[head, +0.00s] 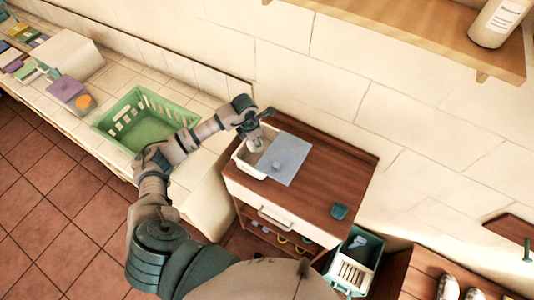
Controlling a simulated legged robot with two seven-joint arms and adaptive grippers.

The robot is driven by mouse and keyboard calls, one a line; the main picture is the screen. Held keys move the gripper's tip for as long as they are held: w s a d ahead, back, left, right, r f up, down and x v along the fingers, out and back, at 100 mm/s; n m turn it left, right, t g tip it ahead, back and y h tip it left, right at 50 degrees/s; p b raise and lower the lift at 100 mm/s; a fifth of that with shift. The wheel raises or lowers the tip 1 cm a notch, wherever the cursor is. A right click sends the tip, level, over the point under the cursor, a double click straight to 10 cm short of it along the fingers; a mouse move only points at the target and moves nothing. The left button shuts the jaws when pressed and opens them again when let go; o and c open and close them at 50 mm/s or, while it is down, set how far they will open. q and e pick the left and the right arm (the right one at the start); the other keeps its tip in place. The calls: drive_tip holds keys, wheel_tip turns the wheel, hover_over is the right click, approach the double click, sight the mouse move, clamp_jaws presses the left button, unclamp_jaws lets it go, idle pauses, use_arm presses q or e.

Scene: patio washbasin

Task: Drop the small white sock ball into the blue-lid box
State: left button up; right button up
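The blue-lid box (240,165) is a small white box on the brown cabinet top. Its grey-blue lid (290,154) lies to the right, over part of the opening, and the left part of the box is uncovered. My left gripper (258,134) is above the uncovered part, at the box's back side. A small pale shape shows just below the gripper; I cannot tell whether it is the white sock ball or part of the fingers. The finger opening is too small to judge. The sock ball is not clearly seen elsewhere. My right gripper is out of view.
A green basket (112,120) stands on the tiled counter to the left. A small teal item (339,211) lies at the cabinet's front right. A green crate (355,258) stands below on the right. A shelf with a bottle (497,22) is at upper right.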

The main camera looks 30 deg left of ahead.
use_arm(q)
drive_tip(key=o, duration=0.5)
drive_tip(key=shift+d, duration=0.2)
drive_tip(key=shift+c, duration=0.2)
drive_tip(key=shift+d+r, duration=0.1)
drive_tip(key=shift+d, duration=0.15)
wheel_tip(320, 180, up, 12)
drive_tip(key=shift+s+a, duration=0.35)
drive_tip(key=shift+s, duration=0.1)
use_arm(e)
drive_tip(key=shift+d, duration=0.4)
use_arm(q)
drive_tip(key=shift+a, duration=0.1)
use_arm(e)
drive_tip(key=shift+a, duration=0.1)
